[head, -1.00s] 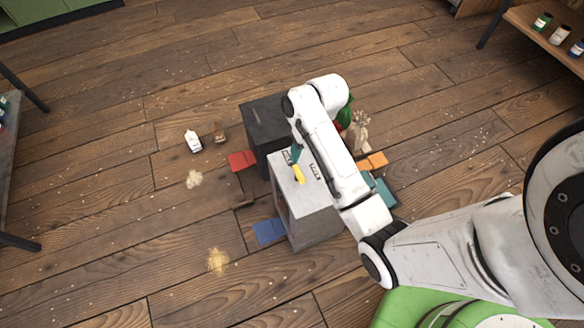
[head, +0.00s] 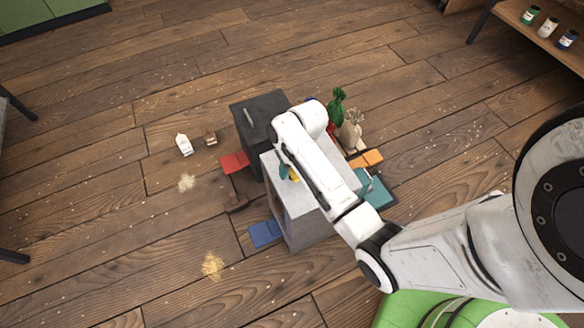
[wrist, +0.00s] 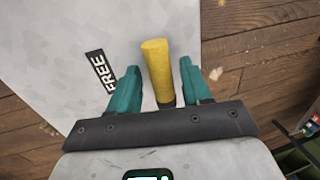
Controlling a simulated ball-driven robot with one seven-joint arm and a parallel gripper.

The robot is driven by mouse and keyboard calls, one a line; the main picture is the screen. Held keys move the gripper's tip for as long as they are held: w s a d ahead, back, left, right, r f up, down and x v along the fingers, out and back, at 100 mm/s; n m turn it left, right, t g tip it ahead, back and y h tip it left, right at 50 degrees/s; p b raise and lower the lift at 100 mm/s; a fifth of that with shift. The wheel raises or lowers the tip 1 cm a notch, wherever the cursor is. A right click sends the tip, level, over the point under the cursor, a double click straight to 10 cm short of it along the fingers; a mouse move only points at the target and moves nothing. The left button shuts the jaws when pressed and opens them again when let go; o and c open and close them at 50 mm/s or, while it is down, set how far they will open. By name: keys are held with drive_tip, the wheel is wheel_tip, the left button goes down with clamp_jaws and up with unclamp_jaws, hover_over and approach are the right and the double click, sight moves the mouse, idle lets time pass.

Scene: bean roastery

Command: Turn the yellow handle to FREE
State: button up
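The yellow handle (wrist: 158,70) stands up from the pale top of a grey box (head: 305,212). In the head view only a bit of the handle (head: 294,178) shows beside my arm. A black label reading FREE (wrist: 99,72) lies on the box top, left of the handle in the wrist view. My gripper (wrist: 157,80) is open, with one teal finger on each side of the handle and a visible gap on both sides. In the head view my gripper (head: 286,172) is mostly hidden by my arm.
A dark box (head: 250,125) adjoins the grey one. Red (head: 234,162), blue (head: 265,233), orange (head: 366,159) and teal (head: 380,192) pieces lie around them.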

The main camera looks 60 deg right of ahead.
drive_tip(key=c, duration=0.8)
drive_tip(key=shift+r+m+p, duration=0.15)
drive_tip(key=shift+m+p, duration=0.25)
drive_tip(key=shift+p, duration=0.3)
drive_tip(key=m+p, duration=0.2)
drive_tip(key=shift+s+r+p, duration=0.1)
drive_tip(key=shift+r+p, duration=0.05)
drive_tip(key=shift+p, duration=0.25)
drive_tip(key=m+t+h+p, duration=0.1)
drive_tip(key=m+p, duration=0.4)
drive_tip(key=shift+s+d, duration=0.1)
drive_tip(key=shift+s, duration=0.05)
drive_tip(key=m+h+p, duration=0.1)
drive_tip(key=m+p, duration=0.1)
drive_tip(key=m, duration=0.2)
drive_tip(key=shift+s+m+p, duration=0.15)
drive_tip(key=shift+m+p, duration=0.25)
drive_tip(key=m, duration=0.1)
drive_tip(key=m+p, duration=0.1)
drive_tip(key=m, duration=0.1)
drive_tip(key=m+h, duration=0.1)
drive_tip(key=m, duration=0.1)
drive_tip(key=shift+s+f, duration=0.1)
drive_tip(key=shift+f, duration=0.2)
drive_tip(key=shift+c, duration=0.2)
drive_tip(key=shift+m, duration=0.3)
drive_tip(key=o, duration=1)
drive_tip(key=shift+c, duration=0.2)
